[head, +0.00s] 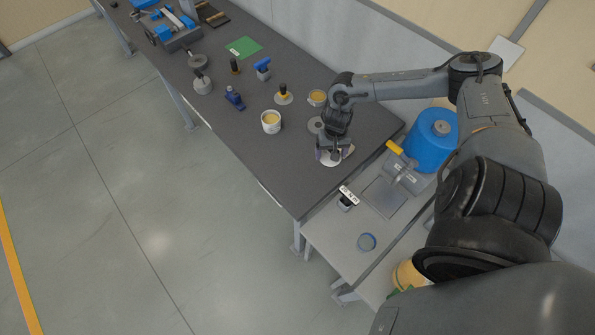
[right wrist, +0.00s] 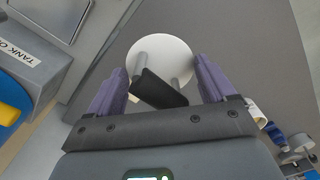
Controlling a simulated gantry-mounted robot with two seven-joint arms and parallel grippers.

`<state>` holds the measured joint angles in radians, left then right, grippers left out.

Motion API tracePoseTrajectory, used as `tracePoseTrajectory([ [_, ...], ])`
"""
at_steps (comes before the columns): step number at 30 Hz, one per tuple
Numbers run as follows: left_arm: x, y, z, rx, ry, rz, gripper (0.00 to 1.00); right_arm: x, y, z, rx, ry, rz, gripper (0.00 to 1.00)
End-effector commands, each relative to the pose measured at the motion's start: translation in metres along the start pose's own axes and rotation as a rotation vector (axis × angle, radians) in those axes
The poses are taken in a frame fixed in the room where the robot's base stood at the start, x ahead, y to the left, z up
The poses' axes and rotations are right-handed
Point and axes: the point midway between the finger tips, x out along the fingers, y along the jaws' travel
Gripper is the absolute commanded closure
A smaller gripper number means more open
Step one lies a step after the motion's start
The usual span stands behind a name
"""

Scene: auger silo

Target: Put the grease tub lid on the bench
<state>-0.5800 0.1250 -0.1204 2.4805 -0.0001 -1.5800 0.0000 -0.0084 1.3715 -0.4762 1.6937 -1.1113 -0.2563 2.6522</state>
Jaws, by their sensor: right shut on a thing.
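The grease tub lid (head: 333,160) is a white disc under my right gripper (head: 332,152), over the near right end of the dark grey bench (head: 375,125). The right wrist view shows the disc (right wrist: 172,52) with light posts and a dark handle bar (right wrist: 158,88) between the fingers of my right gripper (right wrist: 160,88), which is shut on that bar. I cannot tell whether the lid touches the bench top. A white tub with yellowish contents (head: 271,122) stands open on the bench, left of the gripper. My left gripper is not in view.
A grey disc (head: 315,125), a yellow-topped round tin (head: 317,97), a black-knobbed piece (head: 283,95) and a blue bottle (head: 234,98) stand on the bench. A blue tank (head: 432,140) and a labelled block (head: 348,197) are past its right end. Bare bench lies left of the lid.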

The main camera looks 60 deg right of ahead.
Motion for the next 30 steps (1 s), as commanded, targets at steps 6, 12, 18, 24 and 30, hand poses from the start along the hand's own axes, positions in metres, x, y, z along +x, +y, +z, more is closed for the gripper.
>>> tracePoseTrajectory([
  [6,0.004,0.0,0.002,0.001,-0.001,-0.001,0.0,0.018,-0.027,-0.001,0.002,-0.003,-0.009,0.58],
  [12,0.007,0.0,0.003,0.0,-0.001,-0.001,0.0,0.041,-0.067,-0.006,0.003,-0.003,-0.009,0.58],
  [18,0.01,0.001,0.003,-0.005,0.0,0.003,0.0,0.061,-0.098,-0.011,0.001,-0.003,-0.004,0.58],
  [24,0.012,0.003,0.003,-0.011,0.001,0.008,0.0,0.069,-0.111,-0.013,0.0,-0.001,-0.001,0.58],
  [30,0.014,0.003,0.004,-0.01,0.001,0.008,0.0,0.084,-0.112,-0.012,0.0,-0.003,0.002,0.58],
])
